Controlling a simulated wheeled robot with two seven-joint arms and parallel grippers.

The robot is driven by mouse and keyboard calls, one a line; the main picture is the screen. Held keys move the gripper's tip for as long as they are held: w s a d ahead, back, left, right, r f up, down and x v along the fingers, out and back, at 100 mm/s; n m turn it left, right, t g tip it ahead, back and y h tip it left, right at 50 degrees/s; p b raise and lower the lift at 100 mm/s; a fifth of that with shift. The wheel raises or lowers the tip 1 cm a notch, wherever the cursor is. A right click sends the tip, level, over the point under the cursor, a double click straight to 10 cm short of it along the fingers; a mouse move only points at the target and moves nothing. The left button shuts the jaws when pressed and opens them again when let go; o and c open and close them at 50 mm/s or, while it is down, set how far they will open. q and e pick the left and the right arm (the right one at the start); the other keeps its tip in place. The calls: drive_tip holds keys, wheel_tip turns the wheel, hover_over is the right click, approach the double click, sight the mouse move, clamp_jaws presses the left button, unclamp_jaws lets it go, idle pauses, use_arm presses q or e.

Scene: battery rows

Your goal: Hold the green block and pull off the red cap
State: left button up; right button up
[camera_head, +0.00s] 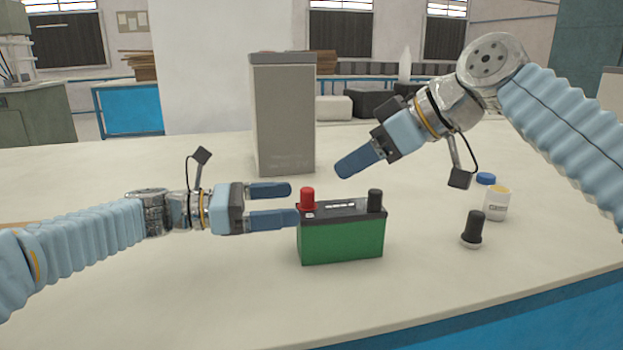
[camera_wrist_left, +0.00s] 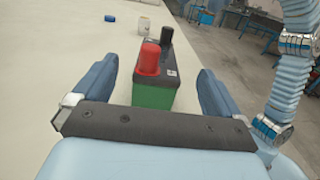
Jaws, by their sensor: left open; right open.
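The green block (camera_head: 342,241) is a battery-like box with a dark top, standing upright on the table. A red cap (camera_head: 307,198) sits on its left end and a black cap (camera_head: 375,199) on its right end. My left gripper (camera_head: 292,204) is open at the block's left end, its fingers level with the block's top. In the left wrist view the block (camera_wrist_left: 152,96) and red cap (camera_wrist_left: 149,58) show ahead, between the spread fingers. My right gripper (camera_head: 345,170) is open above and behind the block, pointing down-left, apart from it; only one finger shows clearly.
A black knobbed object (camera_head: 474,230) and a white jar (camera_head: 497,204) stand right of the block, with a blue lid (camera_head: 486,179) behind. A tall grey container (camera_head: 284,120) stands behind. The table (camera_head: 190,300) is clear at front left; its edge (camera_head: 480,315) runs along the front right.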

sight(321, 232)
use_arm(q)
wheel_tip(321, 232, down, 6)
drive_tip(key=shift+r, duration=0.1)
drive_tip(key=x, duration=0.7)
drive_tip(key=shift+d+f, duration=0.3)
drive_tip(key=shift+f, duration=0.05)
clamp_jaws()
idle(0.9)
